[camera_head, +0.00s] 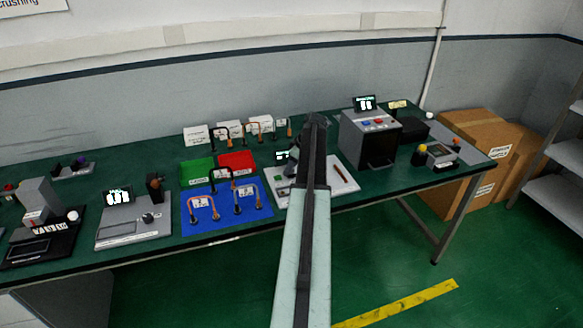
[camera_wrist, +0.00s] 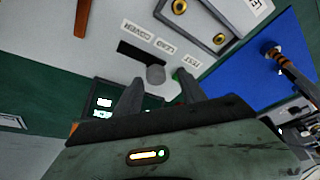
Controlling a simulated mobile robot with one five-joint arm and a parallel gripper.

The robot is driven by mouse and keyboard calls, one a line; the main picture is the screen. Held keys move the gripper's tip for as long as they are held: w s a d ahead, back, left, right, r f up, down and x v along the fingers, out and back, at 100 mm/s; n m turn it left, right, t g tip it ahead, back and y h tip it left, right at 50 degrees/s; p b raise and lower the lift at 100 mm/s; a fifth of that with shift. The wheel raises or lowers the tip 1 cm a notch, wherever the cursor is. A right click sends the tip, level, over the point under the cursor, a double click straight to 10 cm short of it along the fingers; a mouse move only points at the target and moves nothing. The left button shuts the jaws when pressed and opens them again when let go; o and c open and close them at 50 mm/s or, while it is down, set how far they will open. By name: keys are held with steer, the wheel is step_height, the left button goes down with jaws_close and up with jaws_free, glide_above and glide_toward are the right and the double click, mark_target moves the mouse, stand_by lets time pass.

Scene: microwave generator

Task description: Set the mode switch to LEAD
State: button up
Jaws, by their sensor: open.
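The mode switch is a grey knob (camera_wrist: 155,73) on a dark slot in a pale panel (camera_wrist: 100,42), in the wrist view. Three tilted labels run beside the slot; the middle one reads LEAD (camera_wrist: 164,46), one end reads TEST (camera_wrist: 188,58), and the other looks like COVER (camera_wrist: 138,31). The knob stands toward the slot's TEST end; its exact setting is unclear. My gripper (camera_wrist: 157,78) is open, one finger on each side of the knob, with no clear contact. In the head view my arm hides the switch and part of the panel (camera_head: 343,203).
A blue board (camera_head: 228,212) with cable posts lies left of the panel. A grey box unit (camera_head: 352,135) stands to the right. Red (camera_head: 236,161) and green (camera_head: 197,172) trays lie behind the blue board. The floor in front is open.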

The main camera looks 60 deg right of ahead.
steer(key=p+v, duration=0.7)
steer(key=shift+r, duration=0.35)
steer(key=shift+s, duration=0.15)
